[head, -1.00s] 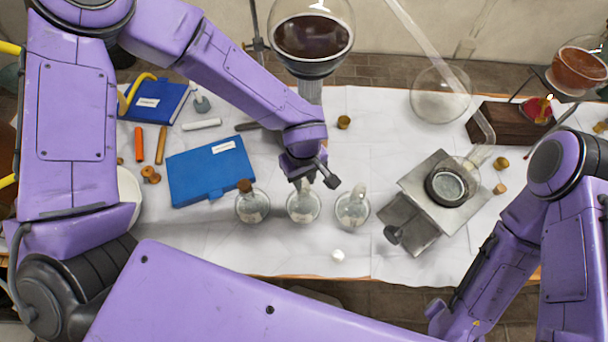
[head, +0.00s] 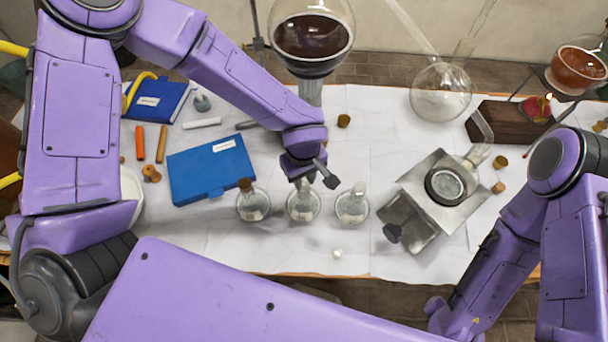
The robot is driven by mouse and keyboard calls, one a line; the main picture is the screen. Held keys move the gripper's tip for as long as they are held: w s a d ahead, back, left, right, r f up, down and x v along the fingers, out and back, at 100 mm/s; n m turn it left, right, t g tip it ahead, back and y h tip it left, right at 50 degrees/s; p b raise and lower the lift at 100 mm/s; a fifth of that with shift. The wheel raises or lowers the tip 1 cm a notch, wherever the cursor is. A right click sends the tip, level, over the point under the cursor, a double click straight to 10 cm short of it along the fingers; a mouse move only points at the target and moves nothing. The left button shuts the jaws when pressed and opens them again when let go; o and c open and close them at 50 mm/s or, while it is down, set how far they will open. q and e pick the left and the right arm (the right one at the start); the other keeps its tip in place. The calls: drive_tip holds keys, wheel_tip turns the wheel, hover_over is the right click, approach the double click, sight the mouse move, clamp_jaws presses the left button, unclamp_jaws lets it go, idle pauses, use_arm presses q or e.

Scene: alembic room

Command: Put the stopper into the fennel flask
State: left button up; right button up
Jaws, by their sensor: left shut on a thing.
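Three small clear round flasks stand in a row at the middle of the table: a left one (head: 252,206) with a brown cork in its neck, a middle one (head: 303,206), and a right one (head: 352,207) with a pale neck and no brown cork. Their labels are too small to read, so I cannot tell which is the fennel flask. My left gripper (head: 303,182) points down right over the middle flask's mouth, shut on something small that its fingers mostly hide. I cannot tell whether that thing is inside the neck. My right gripper is out of view; only its arm shows.
A blue case (head: 210,170) lies left of the flasks. A metal lab jack (head: 415,220) stands to their right. A large dark-filled globe (head: 312,38) rises behind. Loose corks (head: 344,120) and a small white ball (head: 337,253) lie about. Cloth in front of the flasks is mostly clear.

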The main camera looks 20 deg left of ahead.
sight(304, 181)
use_arm(q)
drive_tip(key=o, duration=1.4)
drive_tip(key=shift+r, duration=0.1)
drive_tip(key=shift+r+p, duration=0.3)
drive_tip(key=shift+r, duration=3.15)
